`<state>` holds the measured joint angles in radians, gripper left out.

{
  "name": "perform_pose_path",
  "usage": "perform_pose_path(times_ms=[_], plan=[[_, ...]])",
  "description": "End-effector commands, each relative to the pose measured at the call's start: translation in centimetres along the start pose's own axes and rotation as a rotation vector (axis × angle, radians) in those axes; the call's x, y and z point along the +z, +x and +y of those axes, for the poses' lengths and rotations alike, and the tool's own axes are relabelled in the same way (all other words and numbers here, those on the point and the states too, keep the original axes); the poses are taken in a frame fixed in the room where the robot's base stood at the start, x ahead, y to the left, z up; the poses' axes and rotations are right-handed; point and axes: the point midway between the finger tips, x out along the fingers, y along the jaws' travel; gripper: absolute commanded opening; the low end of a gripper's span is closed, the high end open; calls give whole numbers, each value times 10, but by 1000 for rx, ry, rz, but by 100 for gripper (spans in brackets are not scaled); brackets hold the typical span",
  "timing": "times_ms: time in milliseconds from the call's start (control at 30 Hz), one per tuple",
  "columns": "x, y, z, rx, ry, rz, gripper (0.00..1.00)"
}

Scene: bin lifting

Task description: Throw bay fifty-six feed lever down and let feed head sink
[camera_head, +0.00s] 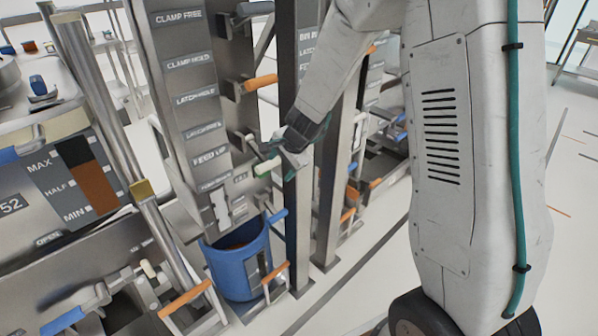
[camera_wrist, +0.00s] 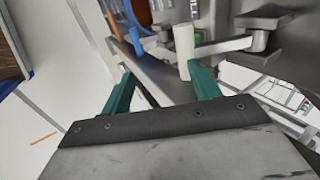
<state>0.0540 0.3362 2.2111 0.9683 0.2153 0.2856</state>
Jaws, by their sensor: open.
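A tall grey panel (camera_head: 180,100) carries a column of labels, one reading FEED UP. A lever with a pale grip (camera_head: 264,167) sticks out beside that label; its grip also shows upright in the wrist view (camera_wrist: 184,42). My gripper (camera_head: 282,163) is at this grip, with open jaws and teal fingers. In the wrist view my gripper (camera_wrist: 160,74) has the pale grip by the right fingertip, not clearly between the fingers. I cannot tell if they touch. No bay number fifty-six is readable. I cannot make out the feed head.
A blue bin (camera_head: 238,272) stands at the panel's foot. An orange-handled lever (camera_head: 261,82) sticks out above, and a blue handle (camera_head: 277,216) below. A steel post (camera_head: 297,235) stands close to my gripper. A bay marked 52 (camera_head: 12,204) is at left.

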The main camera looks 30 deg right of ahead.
Motion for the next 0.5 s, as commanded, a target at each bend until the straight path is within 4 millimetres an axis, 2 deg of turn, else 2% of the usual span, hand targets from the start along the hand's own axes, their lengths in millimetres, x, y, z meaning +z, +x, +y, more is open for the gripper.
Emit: perform_pose_path(times_ms=[500], plan=[[0, -24, 28, -1, 0, 1, 62]])
